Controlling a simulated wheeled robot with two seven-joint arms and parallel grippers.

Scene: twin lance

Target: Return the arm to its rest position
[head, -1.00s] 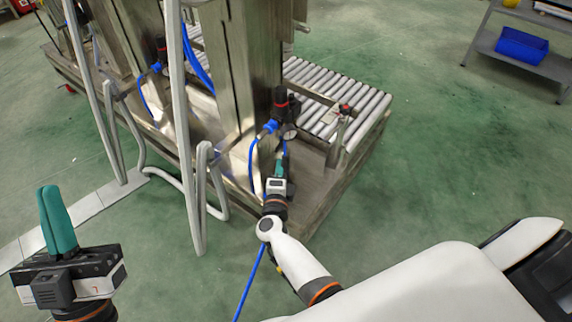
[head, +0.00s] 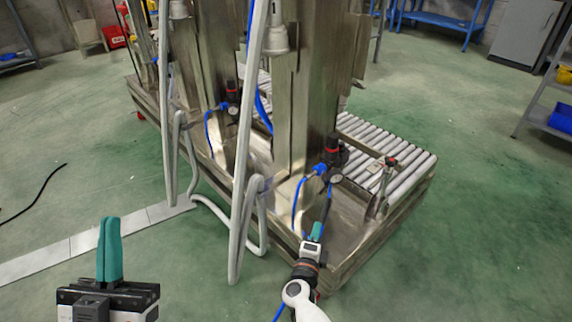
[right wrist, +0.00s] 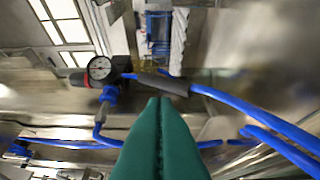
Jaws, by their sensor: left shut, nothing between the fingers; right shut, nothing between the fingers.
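My left gripper (head: 110,250) is at the bottom left of the head view, its teal fingers upright and together, with nothing between them. It is over the open green floor. My right gripper (head: 317,232) is low in the middle of the head view, at the front edge of the metal machine (head: 310,90). In the right wrist view its teal fingers (right wrist: 161,110) are shut and empty. They point toward a dark grey hose end and blue hoses (right wrist: 245,106), with a pressure gauge (right wrist: 99,68) to the left. Whether the fingertips touch the hose I cannot tell.
Grey pipe rails (head: 246,150) stand in front of the machine, left of my right gripper. A roller conveyor (head: 400,165) is behind it to the right. Green floor at right is clear. A shelf with a blue bin (head: 562,118) stands far right.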

